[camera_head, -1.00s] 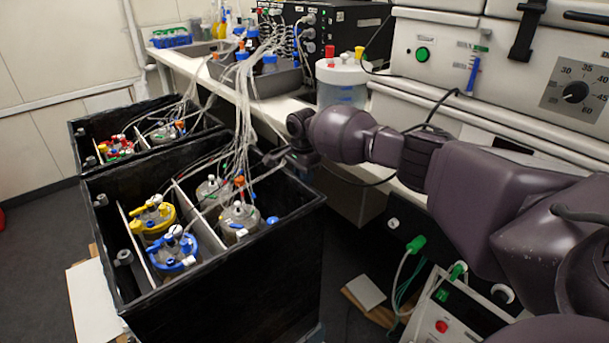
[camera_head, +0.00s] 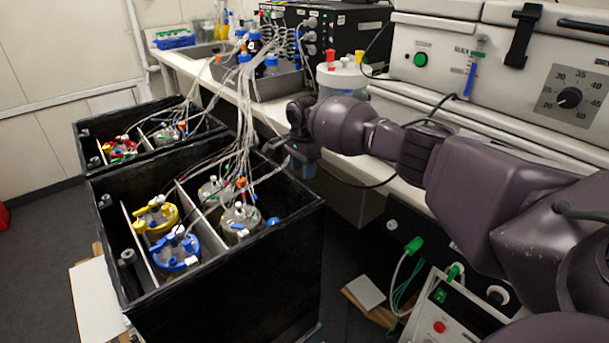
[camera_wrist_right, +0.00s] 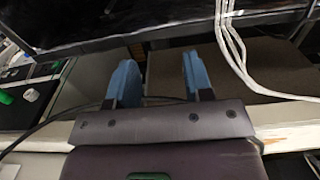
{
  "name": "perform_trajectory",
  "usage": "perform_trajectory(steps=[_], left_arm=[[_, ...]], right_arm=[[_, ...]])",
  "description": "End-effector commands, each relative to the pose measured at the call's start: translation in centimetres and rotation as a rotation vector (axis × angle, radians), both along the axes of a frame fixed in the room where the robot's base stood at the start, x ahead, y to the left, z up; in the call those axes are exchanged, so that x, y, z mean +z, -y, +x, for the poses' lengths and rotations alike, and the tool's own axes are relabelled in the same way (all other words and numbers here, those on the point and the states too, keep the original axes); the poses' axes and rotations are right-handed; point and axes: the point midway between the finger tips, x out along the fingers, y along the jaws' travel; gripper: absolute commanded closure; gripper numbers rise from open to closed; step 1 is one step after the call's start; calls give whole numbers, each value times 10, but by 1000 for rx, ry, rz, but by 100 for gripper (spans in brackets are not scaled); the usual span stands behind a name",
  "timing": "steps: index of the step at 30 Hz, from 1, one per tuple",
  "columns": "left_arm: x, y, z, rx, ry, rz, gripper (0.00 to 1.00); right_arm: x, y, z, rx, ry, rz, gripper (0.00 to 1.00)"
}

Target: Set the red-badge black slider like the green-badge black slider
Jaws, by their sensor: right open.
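I cannot make out a black slider with a red badge or one with a green badge in either view. My right gripper (camera_head: 302,166) is beside the bench edge, near the upper right corner of the large black box, partly hidden by its own wrist. In the right wrist view, its two blue fingers (camera_wrist_right: 160,78) are spread apart with nothing between them. My left gripper is not in view.
The black box (camera_head: 255,265) holds several vessels with yellow and blue tops. Loose tubes (camera_head: 243,120) run from it to the bench. A white machine with a dial (camera_head: 570,97) and a blue slider (camera_head: 470,80) stands at right. A white-lidded jar (camera_head: 343,80) stands on the bench.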

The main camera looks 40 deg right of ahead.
Motion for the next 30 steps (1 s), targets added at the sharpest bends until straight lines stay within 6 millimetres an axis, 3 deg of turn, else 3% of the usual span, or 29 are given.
perform_trajectory(steps=[1,3,12,30], left_arm=[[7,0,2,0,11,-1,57],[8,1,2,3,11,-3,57],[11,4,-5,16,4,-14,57],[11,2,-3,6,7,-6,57]], right_arm=[[18,0,1,0,9,1,53],[31,0,1,0,9,0,53],[65,0,0,0,4,0,53],[69,0,0,0,1,-1,53]])
